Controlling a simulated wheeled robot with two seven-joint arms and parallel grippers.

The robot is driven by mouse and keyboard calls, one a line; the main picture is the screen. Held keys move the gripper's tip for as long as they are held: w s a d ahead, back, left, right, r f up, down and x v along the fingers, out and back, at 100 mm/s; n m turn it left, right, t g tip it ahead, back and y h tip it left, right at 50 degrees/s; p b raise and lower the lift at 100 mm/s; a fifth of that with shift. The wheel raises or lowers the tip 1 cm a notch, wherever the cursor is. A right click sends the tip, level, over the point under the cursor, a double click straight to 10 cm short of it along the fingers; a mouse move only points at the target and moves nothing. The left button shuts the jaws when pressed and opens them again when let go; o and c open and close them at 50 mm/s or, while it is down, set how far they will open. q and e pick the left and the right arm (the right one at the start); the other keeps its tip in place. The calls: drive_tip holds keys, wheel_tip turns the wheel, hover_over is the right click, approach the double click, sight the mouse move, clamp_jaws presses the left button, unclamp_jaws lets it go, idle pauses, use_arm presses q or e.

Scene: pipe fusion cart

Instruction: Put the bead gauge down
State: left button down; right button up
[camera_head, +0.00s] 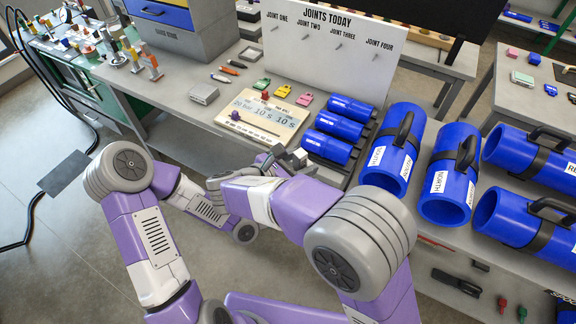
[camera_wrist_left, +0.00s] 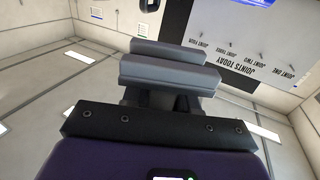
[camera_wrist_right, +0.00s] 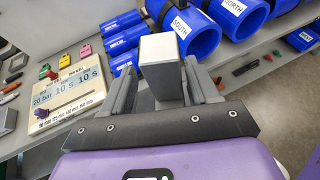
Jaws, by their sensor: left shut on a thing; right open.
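In the left wrist view my left gripper (camera_wrist_left: 162,100) is shut on a grey piece with two parallel bars, taken to be the bead gauge (camera_wrist_left: 170,72). That view is tipped toward the ceiling, so the gauge is held up off any surface. In the head view I cannot make out the left gripper behind my arms. My right gripper (camera_wrist_right: 160,95) is open in the right wrist view, with a plain grey block (camera_wrist_right: 160,60) showing between its fingers. I cannot tell whether this block is part of the gauge. In the head view the right gripper (camera_head: 285,158) is over the bench's front edge.
A setting panel (camera_head: 262,120) lies on the bench, with a grey box (camera_head: 204,94) and coloured tags (camera_head: 283,91) near it. The joints board (camera_head: 325,50) stands behind. Some bare bench (camera_head: 180,95) shows left of the panel.

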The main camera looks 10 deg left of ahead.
drive_tip(key=shift+w+d+f, duration=0.2)
drive_tip(key=shift+w+d, duration=0.1)
drive_tip(key=shift+w, duration=0.1)
use_arm(q)
drive_tip(key=shift+s+d+r, duration=0.1)
use_arm(e)
drive_tip(key=shift+a, duration=0.1)
clamp_jaws()
use_arm(q)
drive_tip(key=c, duration=0.9)
unclamp_jaws()
drive_tip(key=shift+o, duration=0.6)
